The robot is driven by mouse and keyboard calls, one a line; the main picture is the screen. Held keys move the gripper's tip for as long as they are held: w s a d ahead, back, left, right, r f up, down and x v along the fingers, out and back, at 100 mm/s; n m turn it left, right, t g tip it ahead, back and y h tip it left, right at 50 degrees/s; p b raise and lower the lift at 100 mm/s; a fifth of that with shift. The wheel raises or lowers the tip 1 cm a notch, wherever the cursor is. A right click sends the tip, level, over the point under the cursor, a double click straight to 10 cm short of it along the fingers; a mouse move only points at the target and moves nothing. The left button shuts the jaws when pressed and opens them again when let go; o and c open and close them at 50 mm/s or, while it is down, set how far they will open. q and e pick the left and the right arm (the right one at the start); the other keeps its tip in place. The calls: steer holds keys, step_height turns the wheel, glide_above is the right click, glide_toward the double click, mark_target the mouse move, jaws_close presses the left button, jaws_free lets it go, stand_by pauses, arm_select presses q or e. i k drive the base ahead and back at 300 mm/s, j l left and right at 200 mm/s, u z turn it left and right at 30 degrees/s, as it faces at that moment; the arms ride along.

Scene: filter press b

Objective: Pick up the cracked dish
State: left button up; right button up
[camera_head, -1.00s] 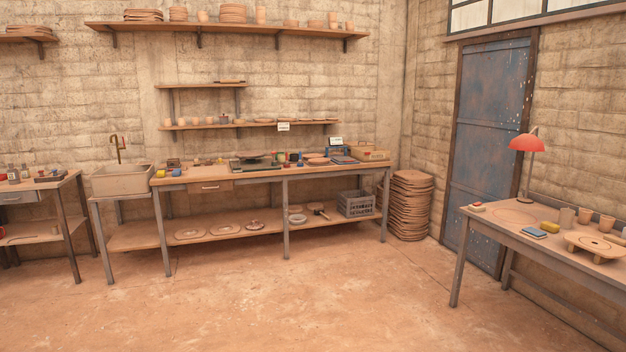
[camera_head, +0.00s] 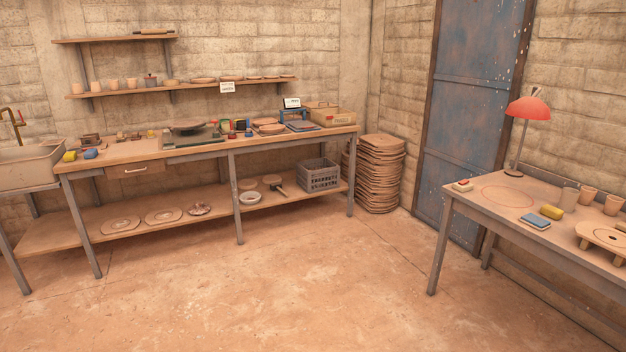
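I cannot make out a crack on any dish from here. Shallow clay dishes (camera_head: 268,128) sit on the right part of the long workbench top (camera_head: 120,152). A dish (camera_head: 187,127) rests on a dark, scale-like device left of them. Flat round pieces (camera_head: 163,215) and a small patterned dish (camera_head: 199,209) lie on the bench's lower shelf, with a pale ring-like bowl (camera_head: 250,198) further right. More dishes (camera_head: 232,78) line the small wall shelf. Neither of my grippers is in view.
A grey crate (camera_head: 318,175) stands on the lower shelf. Stacked boards (camera_head: 377,172) fill the corner beside the blue door (camera_head: 472,120). A table (camera_head: 480,205) with a red lamp (camera_head: 528,108) stands at right. The floor (camera_head: 270,290) between is clear.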

mark_target(269, 128)
steer(key=i, duration=1.75)
steer(key=i+u, duration=0.1)
steer(key=i, duration=0.75)
steer(key=i+l, duration=0.15)
steer(key=i, duration=0.7)
steer(key=i+l+u, duration=0.1)
steer(key=i, duration=0.8)
